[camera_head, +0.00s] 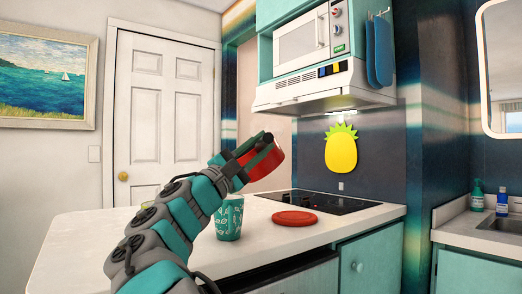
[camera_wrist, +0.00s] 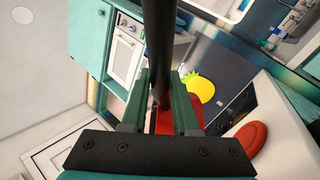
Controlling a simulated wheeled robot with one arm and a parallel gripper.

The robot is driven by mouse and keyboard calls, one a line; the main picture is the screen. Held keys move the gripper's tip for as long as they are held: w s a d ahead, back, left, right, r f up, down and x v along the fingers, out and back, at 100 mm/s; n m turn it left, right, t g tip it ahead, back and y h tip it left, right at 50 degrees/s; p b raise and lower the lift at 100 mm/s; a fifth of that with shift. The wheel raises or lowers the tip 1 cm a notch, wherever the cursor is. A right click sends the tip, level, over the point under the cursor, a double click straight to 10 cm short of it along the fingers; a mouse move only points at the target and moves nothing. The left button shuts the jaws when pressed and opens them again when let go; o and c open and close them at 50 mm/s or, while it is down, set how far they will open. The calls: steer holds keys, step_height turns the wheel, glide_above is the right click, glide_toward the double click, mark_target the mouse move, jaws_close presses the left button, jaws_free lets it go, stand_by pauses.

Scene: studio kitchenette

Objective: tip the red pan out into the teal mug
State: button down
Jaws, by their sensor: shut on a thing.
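My gripper (camera_head: 262,145) is shut on the dark handle of the red pan (camera_head: 270,163) and holds it in the air above the counter. The pan looks tilted; its inside and contents cannot be seen. In the wrist view, the dark handle runs between the fingers of my gripper (camera_wrist: 162,88), with part of the red pan (camera_wrist: 165,123) behind them. The teal mug (camera_head: 230,220) with pale markings stands upright on the counter, below and a little left of the pan. My arm partly covers its left side. I cannot make out the mug in the wrist view.
A flat red round thing (camera_head: 295,218) lies on the white counter (camera_head: 345,228), right of the mug. A black cooktop (camera_head: 318,202) is behind it. A range hood (camera_head: 312,88) hangs above.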

steer(key=shift+s+a+n+t+b, duration=0.1)
steer(key=shift+a+n+t+b, duration=0.3)
steer(key=shift+n+t+b, duration=0.8)
